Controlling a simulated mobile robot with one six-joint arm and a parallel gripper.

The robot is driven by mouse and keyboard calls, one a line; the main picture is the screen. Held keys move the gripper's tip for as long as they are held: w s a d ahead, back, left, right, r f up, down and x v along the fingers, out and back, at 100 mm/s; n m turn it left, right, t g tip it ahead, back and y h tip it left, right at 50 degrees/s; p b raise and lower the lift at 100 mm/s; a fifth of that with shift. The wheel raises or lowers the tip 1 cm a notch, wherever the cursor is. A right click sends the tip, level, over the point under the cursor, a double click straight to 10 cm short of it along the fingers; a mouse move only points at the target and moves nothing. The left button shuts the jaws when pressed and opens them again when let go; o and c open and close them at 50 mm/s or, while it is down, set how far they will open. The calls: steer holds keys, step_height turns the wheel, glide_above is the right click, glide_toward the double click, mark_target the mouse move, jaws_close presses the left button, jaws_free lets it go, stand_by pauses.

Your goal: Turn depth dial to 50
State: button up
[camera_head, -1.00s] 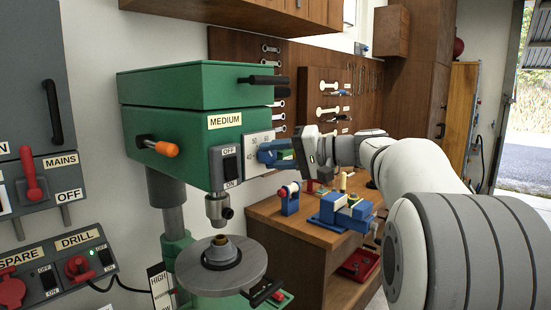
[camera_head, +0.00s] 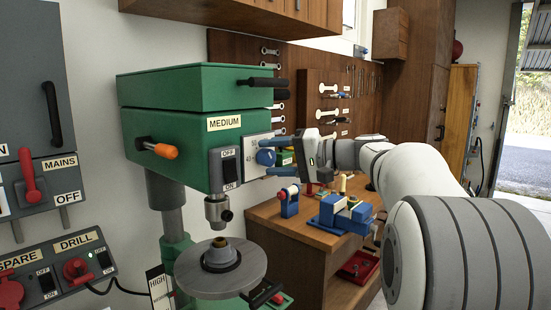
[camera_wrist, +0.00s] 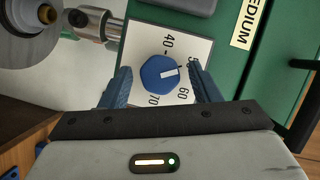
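The depth dial (camera_wrist: 160,74) is a blue six-sided knob with a white pointer mark, on a white scale plate (camera_wrist: 146,37) with black numbers. The dial also shows on the green drill press's side in the head view (camera_head: 265,157). My gripper (camera_wrist: 160,68) is open, with one blue finger on either side of the dial and visible gaps to it. The head view shows my gripper (camera_head: 285,158) just right of the dial.
The green drill press head (camera_head: 175,120) carries an ON/OFF switch (camera_head: 230,169) near the dial. Its chuck (camera_head: 218,208) and round table (camera_head: 222,268) are below. A workbench (camera_head: 300,230) with a blue vise (camera_head: 343,213) stands under my arm.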

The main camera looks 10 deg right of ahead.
steer(key=f+b+v, duration=0.1)
steer(key=v, duration=0.6)
steer(key=shift+s+d+r, duration=0.2)
steer(key=shift+d+r, duration=0.2)
steer(key=shift+r, duration=0.15)
